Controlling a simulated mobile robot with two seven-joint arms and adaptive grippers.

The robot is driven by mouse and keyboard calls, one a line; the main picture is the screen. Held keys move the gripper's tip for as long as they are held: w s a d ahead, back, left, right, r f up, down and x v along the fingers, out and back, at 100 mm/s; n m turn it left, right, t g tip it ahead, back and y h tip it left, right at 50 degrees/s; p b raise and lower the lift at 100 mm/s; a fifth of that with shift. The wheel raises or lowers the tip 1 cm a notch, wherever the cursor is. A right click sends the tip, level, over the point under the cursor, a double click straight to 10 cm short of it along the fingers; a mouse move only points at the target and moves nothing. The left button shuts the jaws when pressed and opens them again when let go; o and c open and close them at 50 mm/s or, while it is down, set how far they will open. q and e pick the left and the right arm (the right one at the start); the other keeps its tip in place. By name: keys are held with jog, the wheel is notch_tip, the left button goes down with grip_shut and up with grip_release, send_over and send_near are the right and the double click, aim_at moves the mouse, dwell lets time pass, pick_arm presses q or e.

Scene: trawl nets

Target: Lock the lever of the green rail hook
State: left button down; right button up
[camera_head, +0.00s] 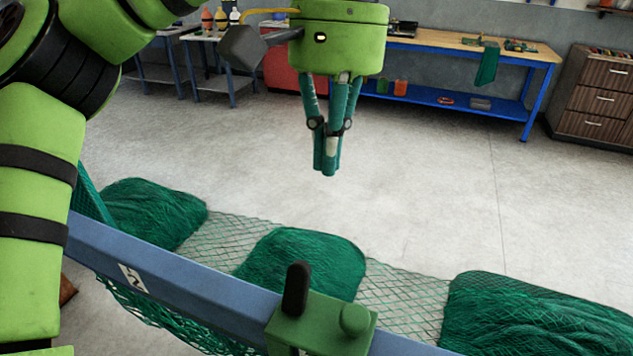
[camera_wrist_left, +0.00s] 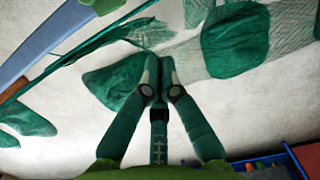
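The green rail hook (camera_head: 318,328) sits on the blue rail (camera_head: 190,284) at the bottom of the head view. Its black lever (camera_head: 296,288) stands upright, and a round green knob (camera_head: 356,319) is to its right. My left gripper (camera_head: 328,172) hangs pointing down, above and beyond the hook, well apart from it. Its fingers are together with nothing between them; the left wrist view shows the fingertips (camera_wrist_left: 157,76) meeting. The rail (camera_wrist_left: 45,42) shows at upper left there. My right gripper is not in view.
Green net heaps (camera_head: 305,262) lie behind the rail, joined by mesh. A blue workbench (camera_head: 460,95), a wooden drawer cabinet (camera_head: 595,95) and small tables stand at the back. The grey floor between is clear. My left arm fills the left side.

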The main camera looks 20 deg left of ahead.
aim_at(296, 288)
pick_arm(q)
jog(key=s+f+p, duration=0.3)
jog(key=s+f, duration=0.2)
jog(key=f, duration=0.2)
jog(key=shift+s+f, duration=0.3)
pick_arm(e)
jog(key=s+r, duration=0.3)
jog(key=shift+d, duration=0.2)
pick_arm(q)
jog(key=shift+w, duration=0.15)
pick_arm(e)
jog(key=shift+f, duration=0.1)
